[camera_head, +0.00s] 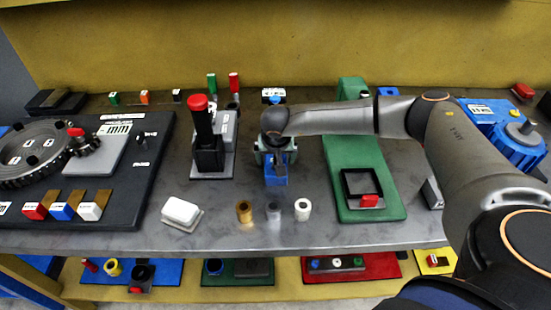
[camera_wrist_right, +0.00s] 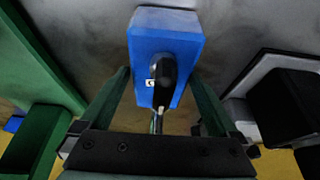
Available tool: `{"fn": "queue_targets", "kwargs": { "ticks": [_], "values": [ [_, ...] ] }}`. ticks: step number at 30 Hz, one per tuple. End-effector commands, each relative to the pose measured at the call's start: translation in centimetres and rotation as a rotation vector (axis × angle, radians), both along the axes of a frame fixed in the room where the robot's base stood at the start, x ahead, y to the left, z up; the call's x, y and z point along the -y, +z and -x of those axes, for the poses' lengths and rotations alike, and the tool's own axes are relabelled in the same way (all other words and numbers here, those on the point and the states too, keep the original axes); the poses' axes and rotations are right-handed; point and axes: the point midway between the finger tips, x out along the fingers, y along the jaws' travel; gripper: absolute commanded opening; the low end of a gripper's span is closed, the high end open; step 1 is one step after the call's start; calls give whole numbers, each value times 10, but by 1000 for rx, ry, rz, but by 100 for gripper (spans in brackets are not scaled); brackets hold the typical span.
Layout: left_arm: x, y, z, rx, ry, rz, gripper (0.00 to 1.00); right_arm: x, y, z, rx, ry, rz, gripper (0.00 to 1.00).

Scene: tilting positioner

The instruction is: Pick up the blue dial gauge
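The blue dial gauge (camera_head: 277,175), a blue block, stands on the grey bench directly below my right gripper (camera_head: 275,158). In the right wrist view the blue dial gauge (camera_wrist_right: 165,32) shows a blue body with a black knob-like part and a small white mark. My right gripper (camera_wrist_right: 158,76) has its two green fingers apart, one on each side of the block, with visible gaps. It looks open, and contact is not visible. The gripper and wrist hide the block's upper part in the head view. My left gripper is not in view.
A black press with a red knob (camera_head: 198,103) stands close left of the gripper. A green fixture board (camera_head: 345,150) lies close right. Several small cylinders, including a brass one (camera_head: 244,211), stand in front. A white block (camera_head: 181,211) lies front left.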

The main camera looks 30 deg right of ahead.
Motion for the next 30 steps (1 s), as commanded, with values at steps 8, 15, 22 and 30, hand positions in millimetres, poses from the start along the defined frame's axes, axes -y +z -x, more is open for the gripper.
{"fn": "queue_targets", "kwargs": {
  "ticks": [8,15,22,30],
  "values": [
    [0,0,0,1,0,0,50,0,0,0,0,-1,0,63],
    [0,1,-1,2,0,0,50,0,1,0,0,-1,0,36],
    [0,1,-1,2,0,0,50,0,1,0,0,-1,0,10],
    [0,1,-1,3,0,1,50,0,1,0,0,-2,-1,0]
  ]
}}
